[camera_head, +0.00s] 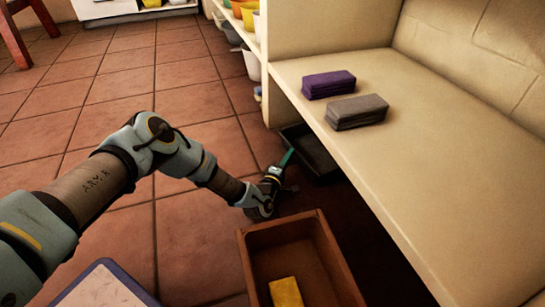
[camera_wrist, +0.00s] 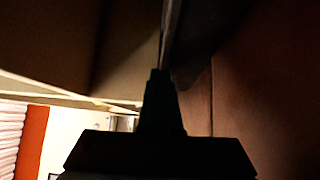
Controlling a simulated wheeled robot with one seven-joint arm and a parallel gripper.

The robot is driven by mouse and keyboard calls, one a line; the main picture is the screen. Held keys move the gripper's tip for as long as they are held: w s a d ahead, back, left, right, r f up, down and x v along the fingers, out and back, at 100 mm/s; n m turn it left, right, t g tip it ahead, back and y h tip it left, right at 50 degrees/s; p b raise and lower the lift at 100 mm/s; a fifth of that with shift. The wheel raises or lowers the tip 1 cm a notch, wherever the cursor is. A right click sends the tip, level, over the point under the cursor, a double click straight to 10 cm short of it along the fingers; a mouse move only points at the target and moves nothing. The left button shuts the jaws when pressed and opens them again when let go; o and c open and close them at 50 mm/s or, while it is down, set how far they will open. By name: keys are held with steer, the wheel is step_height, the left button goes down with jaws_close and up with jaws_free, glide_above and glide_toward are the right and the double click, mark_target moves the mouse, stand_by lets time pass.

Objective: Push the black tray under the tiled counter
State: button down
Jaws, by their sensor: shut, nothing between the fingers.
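The black tray (camera_head: 322,166) lies on the floor in the head view, at the front edge of the tiled counter (camera_head: 440,165). Its right part is hidden beneath the counter top; its left part shows. My gripper (camera_head: 287,158) is shut, low by the tray's left side, with its tips at or very near the rim; I cannot tell whether they touch. In the wrist view, my dark shut fingers (camera_wrist: 160,85) point at a thin dark upright strip (camera_wrist: 171,30), probably the tray's edge. That view is very dark.
A wooden box (camera_head: 325,250) holding a yellow block (camera_head: 286,292) stands near my forearm. A purple block (camera_head: 328,84) and a grey block (camera_head: 357,111) lie on the counter. Shelves with pots (camera_head: 250,35) stand behind.

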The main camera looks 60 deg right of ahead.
mark_target(302, 157)
steer(key=s+d+b, duration=0.1)
steer(key=s+d, duration=0.1)
steer(key=s+d+b, duration=0.1)
steer(key=d+b, duration=0.1)
steer(key=shift+s+d+f, duration=0.1)
steer(key=shift+s+d, duration=0.2)
steer(key=shift+s, duration=0.1)
steer(key=shift+s+d, duration=0.2)
steer(key=shift+d, duration=0.05)
steer(key=shift+a, duration=0.1)
steer(key=shift+a+r+p, duration=0.25)
steer(key=shift+a+p, duration=0.1)
steer(key=a+p, duration=0.1)
steer(key=a, duration=0.2)
steer(key=a+p, duration=0.2)
steer(key=s+a+p, duration=0.1)
steer(key=a+p, duration=0.1)
steer(key=a, duration=0.1)
steer(key=shift+a, duration=0.35)
steer(key=shift+a+f, duration=0.1)
steer(key=shift+a, duration=0.55)
